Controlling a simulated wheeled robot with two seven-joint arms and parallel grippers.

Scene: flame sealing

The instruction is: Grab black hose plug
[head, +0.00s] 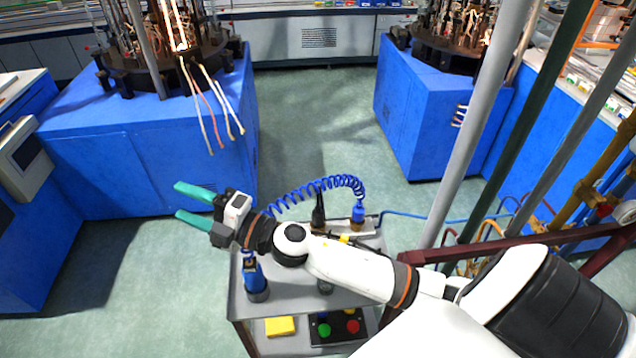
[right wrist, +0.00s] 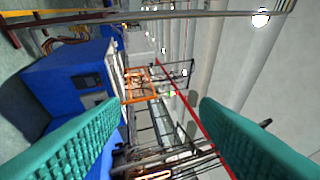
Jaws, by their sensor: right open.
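A black upright piece (head: 318,212), likely the black hose plug, stands at the back of a small grey cart, beside the coiled blue hose (head: 322,184). Its lower part is partly hidden by my right arm. My right gripper (head: 180,203) is open, with green fingers pointing left. It is in the air to the left of the black piece, well apart from it. In the right wrist view, my right gripper (right wrist: 161,107) has nothing between its fingers, and the black piece is not seen. My left gripper is not in view.
The cart (head: 240,302) also carries a blue tool (head: 255,280) and a blue-topped fitting (head: 358,213). A control box (head: 340,327) and a yellow block (head: 280,326) sit lower. Blue machine bases (head: 160,160) stand behind. Poles (head: 480,120) rise at right.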

